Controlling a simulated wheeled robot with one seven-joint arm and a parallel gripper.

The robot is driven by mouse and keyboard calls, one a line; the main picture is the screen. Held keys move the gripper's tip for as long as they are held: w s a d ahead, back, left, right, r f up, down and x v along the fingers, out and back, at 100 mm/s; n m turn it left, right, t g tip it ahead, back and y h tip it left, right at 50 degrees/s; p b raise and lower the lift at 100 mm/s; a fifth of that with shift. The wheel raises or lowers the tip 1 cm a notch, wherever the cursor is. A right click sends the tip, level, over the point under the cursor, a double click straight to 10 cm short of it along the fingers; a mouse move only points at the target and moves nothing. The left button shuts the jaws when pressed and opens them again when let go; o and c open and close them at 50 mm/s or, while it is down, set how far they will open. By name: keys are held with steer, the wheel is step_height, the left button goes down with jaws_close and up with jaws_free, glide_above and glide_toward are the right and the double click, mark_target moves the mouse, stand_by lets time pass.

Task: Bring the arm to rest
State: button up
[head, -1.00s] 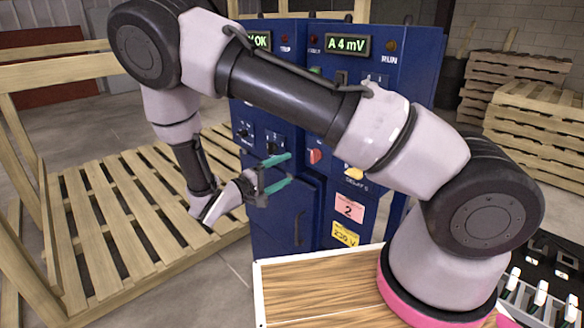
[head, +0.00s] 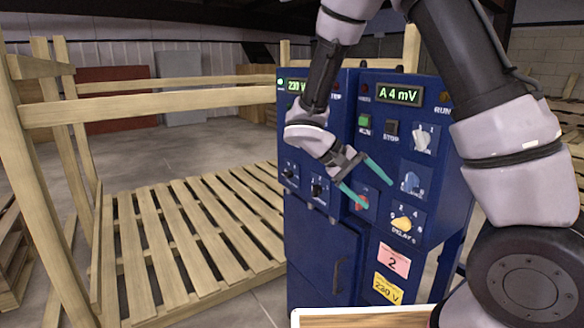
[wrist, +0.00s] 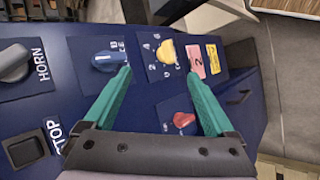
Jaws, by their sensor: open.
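My gripper (head: 372,188) has two green fingers and is open, with nothing between them. In the head view it hangs in front of the blue control cabinet (head: 318,250), close to the panel with the knobs. In the wrist view the gripper (wrist: 160,92) faces the panel, with a yellow knob (wrist: 167,52) and a red knob (wrist: 182,120) showing between or just past the fingers. I cannot tell the exact gap to the panel. My arm is bent and covers the right part of the head view.
A blue knob (head: 411,182) and a green RUN button (head: 365,121) are on the panel. A lit display (head: 399,94) reads "A 4 mV". A wooden pallet (head: 186,245) and wooden frame posts (head: 45,180) stand to the left. Bare floor (head: 190,137) lies behind them.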

steer(key=s+d+r+m+t+y, duration=0.2)
steer(key=s+r+y, duration=0.3)
steer(key=r, duration=0.6)
steer(key=s+d+r+m+t+y, duration=0.2)
steer(key=s+r+t+y, duration=0.3)
steer(key=r, duration=0.6)
steer(key=shift+s+d+m+t+y, duration=0.3)
steer(key=shift+s+d+y, duration=0.15)
steer(key=shift+s+y, duration=0.45)
